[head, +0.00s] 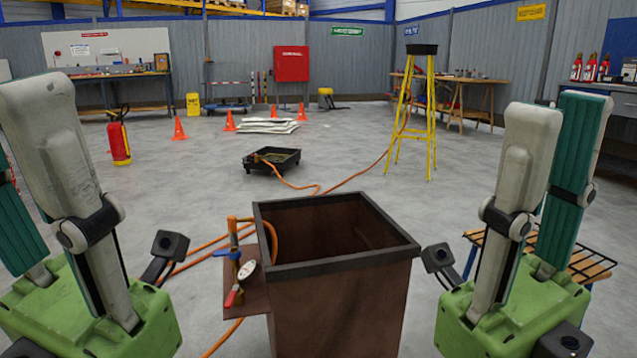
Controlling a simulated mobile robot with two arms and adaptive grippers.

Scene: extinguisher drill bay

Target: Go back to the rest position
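My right gripper (562,108) stands at the right of the head view, fingers pointing up from a green palm. Its white finger and teal ribbed finger are apart, with nothing seen between them. My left gripper (14,125) is at the left edge, in a similar pose. Its teal finger is partly cut off by the frame, but the fingers look apart and empty. Both grippers are clear of the brown open-topped bin (340,310) between them.
A side shelf (250,290) on the bin carries a gauge (247,270) and valve. An orange hose (352,180) runs to a black tray (272,161). A yellow stool (418,110), red extinguisher (119,140) and slatted rack (580,262) stand around. The middle floor is mostly free.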

